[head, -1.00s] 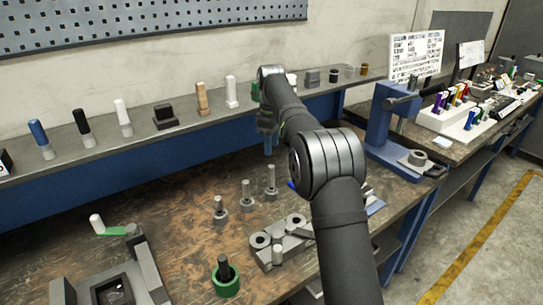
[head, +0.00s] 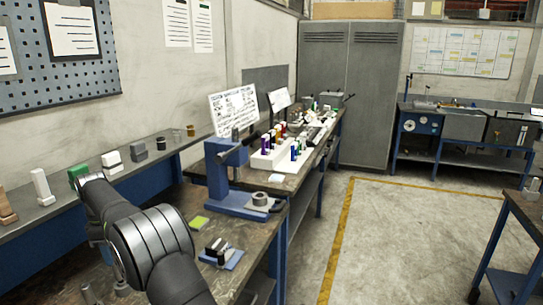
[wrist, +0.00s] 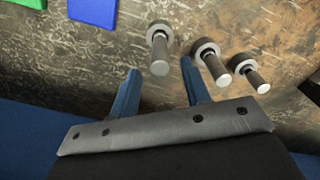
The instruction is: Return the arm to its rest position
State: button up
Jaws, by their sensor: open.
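My arm (head: 150,240) reaches up from the bottom left of the head view, over the workbench. My gripper (wrist: 160,68) shows in the wrist view with its two blue fingers apart. Nothing is held between them. Three metal pegs with round collars stand on the worn bench top beyond the fingers: a left one (wrist: 160,45), a middle one (wrist: 212,62) and a right one (wrist: 246,70). The left peg lines up with the gap between the fingers; I cannot tell how far below it is. In the head view my gripper is mostly hidden by my arm.
A blue press-like stand (head: 228,180) stands on the bench right of my arm. A shelf (head: 50,215) with small objects runs behind my arm. Open floor (head: 400,235) lies right.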

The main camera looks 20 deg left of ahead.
send_over(120, 279)
jog(key=f, duration=0.3)
jog(key=a+f, duration=0.1)
jog(key=f, duration=0.1)
jog(key=shift+w+f, duration=0.1)
jog(key=shift+w, duration=0.2)
notch_tip(120, 279, up, 3)
jog(key=shift+f, duration=0.15)
jog(key=shift+r, duration=0.55)
jog(key=shift+f, duration=0.1)
